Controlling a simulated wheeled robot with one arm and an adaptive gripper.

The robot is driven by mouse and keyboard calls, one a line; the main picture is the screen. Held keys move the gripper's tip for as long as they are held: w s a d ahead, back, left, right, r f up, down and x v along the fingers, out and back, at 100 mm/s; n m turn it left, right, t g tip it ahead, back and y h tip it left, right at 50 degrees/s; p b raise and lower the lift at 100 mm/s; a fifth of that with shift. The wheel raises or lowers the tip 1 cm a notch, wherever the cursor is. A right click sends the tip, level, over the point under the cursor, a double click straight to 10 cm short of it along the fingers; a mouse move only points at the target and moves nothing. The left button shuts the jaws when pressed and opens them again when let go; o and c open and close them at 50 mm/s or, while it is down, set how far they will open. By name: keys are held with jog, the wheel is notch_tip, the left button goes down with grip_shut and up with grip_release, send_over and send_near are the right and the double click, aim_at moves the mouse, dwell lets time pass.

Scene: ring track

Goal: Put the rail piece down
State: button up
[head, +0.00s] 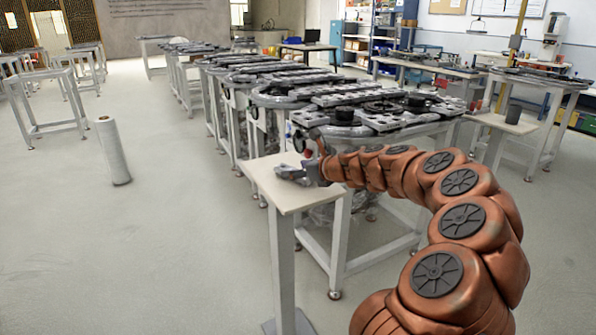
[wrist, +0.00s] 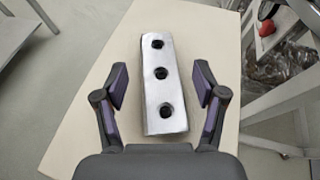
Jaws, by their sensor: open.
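The rail piece (wrist: 160,85) is a silvery metal bar with three dark holes. In the wrist view it lies flat on the pale tabletop of a small stand (wrist: 85,120). My gripper (wrist: 161,80) is open, with one finger on each side of the rail piece and a visible gap on both sides. In the head view my gripper (head: 298,172) is over the same small stand (head: 285,195), beside the nearest track table. The rail piece is hard to make out there, among the gripper fingers.
The ring track tables (head: 370,112) with rails and dark round parts run away behind the stand. A white roll (head: 113,150) stands on the floor at left. The floor at left is mostly clear.

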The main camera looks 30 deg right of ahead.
jog(key=p+v, duration=0.1)
jog(key=v, duration=1.1)
